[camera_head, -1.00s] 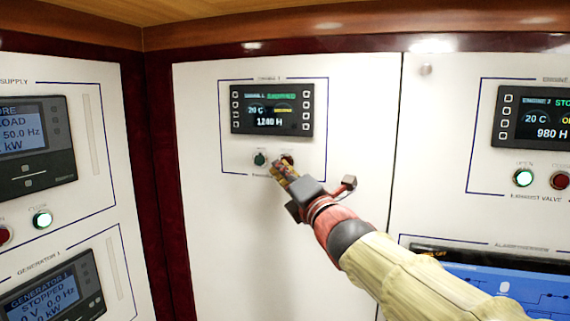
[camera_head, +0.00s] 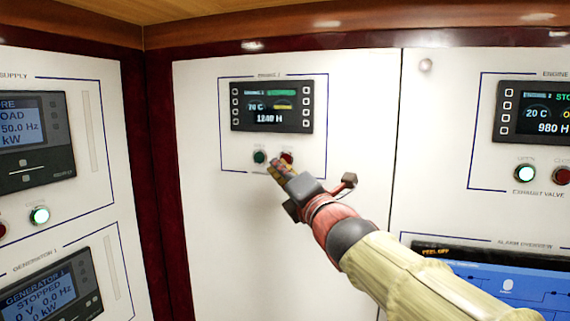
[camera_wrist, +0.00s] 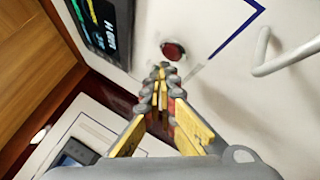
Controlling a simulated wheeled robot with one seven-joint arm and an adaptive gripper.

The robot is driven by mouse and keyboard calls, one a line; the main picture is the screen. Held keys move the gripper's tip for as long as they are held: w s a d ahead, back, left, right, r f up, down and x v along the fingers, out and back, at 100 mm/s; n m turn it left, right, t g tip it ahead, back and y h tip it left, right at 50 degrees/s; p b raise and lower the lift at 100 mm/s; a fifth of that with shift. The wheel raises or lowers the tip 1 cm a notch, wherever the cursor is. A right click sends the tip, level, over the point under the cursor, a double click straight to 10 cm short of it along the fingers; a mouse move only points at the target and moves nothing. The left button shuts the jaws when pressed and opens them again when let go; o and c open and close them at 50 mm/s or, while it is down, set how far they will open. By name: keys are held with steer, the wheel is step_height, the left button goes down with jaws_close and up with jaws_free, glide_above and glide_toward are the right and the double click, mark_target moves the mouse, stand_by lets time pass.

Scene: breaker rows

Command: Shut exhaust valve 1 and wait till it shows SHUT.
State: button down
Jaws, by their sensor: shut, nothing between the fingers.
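The engine 1 panel (camera_head: 236,193) has a dark green button (camera_head: 259,157) on the left and a red button (camera_head: 288,157) on the right, below a small display (camera_head: 272,107). Neither button looks brightly lit. My gripper (camera_head: 273,169) is shut and empty, with its tips just below the two buttons in the head view. In the wrist view, the red button (camera_wrist: 173,50) sits just beyond and above the closed fingertips (camera_wrist: 161,68), with a small gap in the picture. Contact cannot be told. My fingers hide most of the label under the buttons, and no SHUT text is readable.
Supply and generator panels stand left of the dark red corner post (camera_head: 165,180). A handle (camera_wrist: 290,55) juts out in the wrist view.

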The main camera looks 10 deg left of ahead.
steer(key=s+b, duration=0.5)
steer(key=shift+a, duration=0.15)
stand_by(0.3)
stand_by(0.4)
